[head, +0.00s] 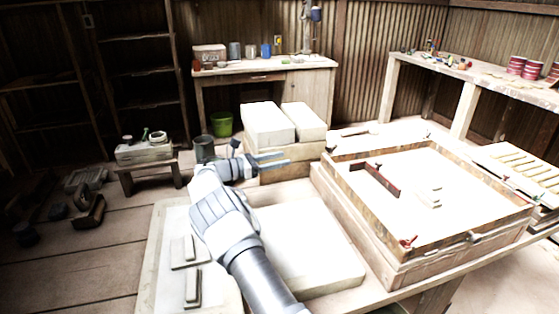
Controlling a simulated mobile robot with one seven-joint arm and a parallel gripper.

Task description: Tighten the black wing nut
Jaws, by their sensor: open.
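My gripper (284,159) is open and empty, its two fingers pointing right, in front of the stacked pale blocks in the picture. The wooden press frame (345,228) lies on the table to its right, with a white inside. A dark red bar (376,181) lies across its far left part. A small red fastener (408,241) sits at its near corner, and another red one (505,179) shows at the right side. I cannot make out a black wing nut for certain; the small fittings are too small to tell. My gripper is apart from the frame.
Pale blocks (267,126) stand behind my gripper. A white slab (305,250) and a board with small trowel-like tools (190,251) lie at the near left of the table. A slatted rack (520,165) is at the right. Back benches hold cans and tools.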

